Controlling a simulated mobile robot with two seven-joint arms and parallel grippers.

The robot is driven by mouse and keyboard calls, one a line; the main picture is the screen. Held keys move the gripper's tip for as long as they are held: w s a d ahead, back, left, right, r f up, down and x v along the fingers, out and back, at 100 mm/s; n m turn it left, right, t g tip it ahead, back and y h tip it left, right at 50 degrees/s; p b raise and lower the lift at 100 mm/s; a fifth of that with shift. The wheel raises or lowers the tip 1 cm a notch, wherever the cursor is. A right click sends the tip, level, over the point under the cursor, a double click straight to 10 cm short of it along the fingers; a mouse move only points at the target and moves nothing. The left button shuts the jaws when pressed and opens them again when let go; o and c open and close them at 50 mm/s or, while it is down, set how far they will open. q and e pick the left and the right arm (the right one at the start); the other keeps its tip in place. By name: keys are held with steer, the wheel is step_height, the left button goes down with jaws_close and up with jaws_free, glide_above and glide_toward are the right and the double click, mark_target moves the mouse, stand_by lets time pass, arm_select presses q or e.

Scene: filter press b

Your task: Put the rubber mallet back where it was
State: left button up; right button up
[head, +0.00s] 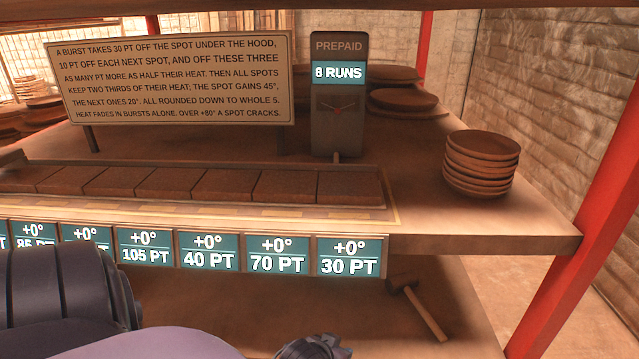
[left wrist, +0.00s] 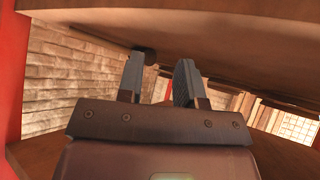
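The mallet (head: 421,308), with a dark head and a pale wooden handle, lies on the lower shelf (head: 250,300) at the lower right of the head view. Its handle slants down to the right, and no gripper touches it there. My left gripper (left wrist: 160,75) shows in the left wrist view with its two fingers apart and nothing clearly held between them. A small dark rounded thing just beyond the fingers is too unclear to name. In the head view, dark and purple parts of mine cover the lower left. My right gripper is not seen.
The upper bench holds a row of brown slabs (head: 218,184) above lit panels (head: 349,255), a sign (head: 170,78), a prepaid meter (head: 338,110) and stacked plates (head: 480,165). The bench edge overhangs the lower shelf. A red post (head: 590,200) stands at right.

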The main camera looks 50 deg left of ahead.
arm_select(q)
steer(key=s+d+r+m+t+h, duration=0.1)
steer(key=s+d+r+m+t, duration=0.1)
steer(key=s+d+m, duration=0.3)
steer(key=s+d+r, duration=0.1)
steer(key=s+d, duration=0.2)
steer(key=s, duration=0.4)
steer(key=shift+s+d+r+h, duration=0.15)
steer(key=shift+s+d+h, duration=0.1)
steer(key=shift+d+h, duration=0.05)
steer(key=shift+r+p, duration=0.5)
steer(key=shift+p, duration=0.05)
steer(key=shift+a, duration=0.1)
